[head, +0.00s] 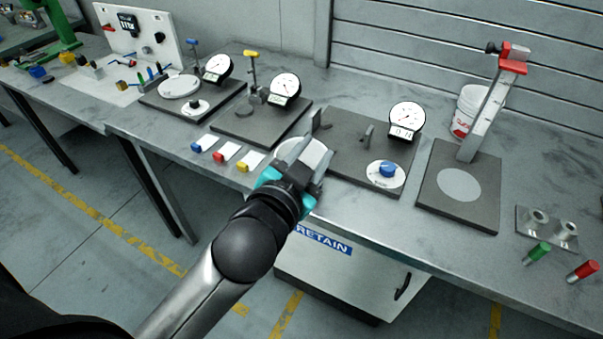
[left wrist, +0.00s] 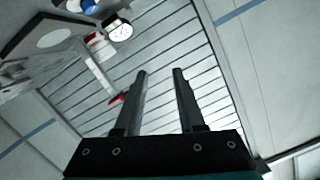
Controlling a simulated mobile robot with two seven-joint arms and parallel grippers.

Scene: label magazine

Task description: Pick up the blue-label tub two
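No tub with a blue label can be made out for certain. A small white piece with a blue end (head: 204,143) lies on the bench, left of similar pieces with a red end (head: 224,157) and a yellow end (head: 249,166). A white tub with red marking (head: 467,110) stands at the back right; it also shows in the left wrist view (left wrist: 97,45). My left gripper (head: 313,148) is open above the bench's front edge, right of the small pieces. Its fingers stand apart and empty in the left wrist view (left wrist: 160,75). My right gripper is out of view.
Dial gauges on dark plates stand along the bench, one with a blue knob (head: 387,169). A tall stand with a red top (head: 514,55) rises at right. Green-ended (head: 537,254) and red-ended (head: 583,270) cylinders lie at the right front. A RETAIN cabinet (head: 340,280) is below.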

